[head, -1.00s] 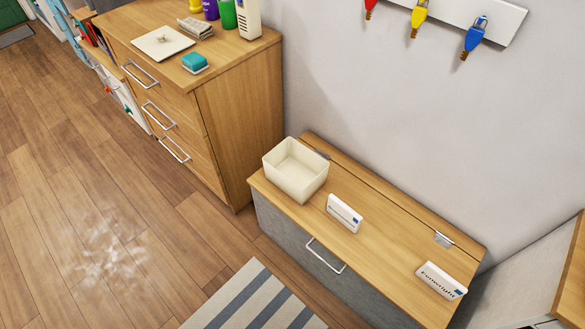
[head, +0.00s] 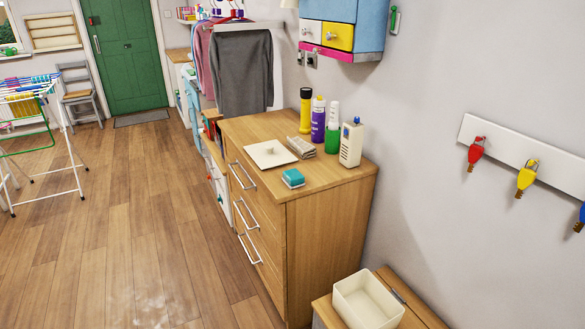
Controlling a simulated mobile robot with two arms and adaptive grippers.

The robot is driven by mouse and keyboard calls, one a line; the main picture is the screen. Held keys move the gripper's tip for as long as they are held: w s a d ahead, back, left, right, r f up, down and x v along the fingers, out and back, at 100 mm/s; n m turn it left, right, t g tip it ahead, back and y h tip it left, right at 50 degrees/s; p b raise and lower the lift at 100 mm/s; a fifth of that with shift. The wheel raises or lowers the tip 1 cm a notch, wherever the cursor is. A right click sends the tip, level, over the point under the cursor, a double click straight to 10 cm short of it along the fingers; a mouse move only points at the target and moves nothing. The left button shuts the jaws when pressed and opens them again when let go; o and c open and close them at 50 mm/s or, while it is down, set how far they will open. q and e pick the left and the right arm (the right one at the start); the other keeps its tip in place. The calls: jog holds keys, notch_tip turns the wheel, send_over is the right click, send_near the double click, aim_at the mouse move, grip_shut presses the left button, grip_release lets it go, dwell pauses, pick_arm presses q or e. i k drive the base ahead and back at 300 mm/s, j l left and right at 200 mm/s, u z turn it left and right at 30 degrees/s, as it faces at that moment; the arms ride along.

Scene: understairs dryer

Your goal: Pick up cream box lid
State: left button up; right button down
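The open cream box (head: 348,303) stands on the low wooden bench (head: 416,316) at the bottom of the head view, and looks empty. Neither of my grippers shows in the head view.
Behind stand a yellow torch (head: 306,110), a purple bottle (head: 318,120), a green container (head: 332,139) and a white device (head: 351,143). Floor left of the drawers (head: 130,240) is clear.

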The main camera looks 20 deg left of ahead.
aim_at(269, 155)
jog(key=j+z, duration=0.1)
jog(key=z, duration=0.3)
jog(key=j+z, duration=0.15)
jog(key=z, duration=0.25)
jog(key=j+z, duration=0.2)
jog(key=z, duration=0.2)
jog(key=j+z, duration=0.2)
jog(key=j, duration=0.25)
jog(key=k+j+z, duration=0.1)
jog(key=j+z, duration=0.15)
jog(key=j, duration=0.2)
jog(key=k+j+z, duration=0.2)
jog(key=j, duration=0.25)
jog(key=j+z, duration=0.2)
jog(key=j, duration=0.2)
jog(key=k+j+z, duration=0.2)
jog(key=j, duration=0.2)
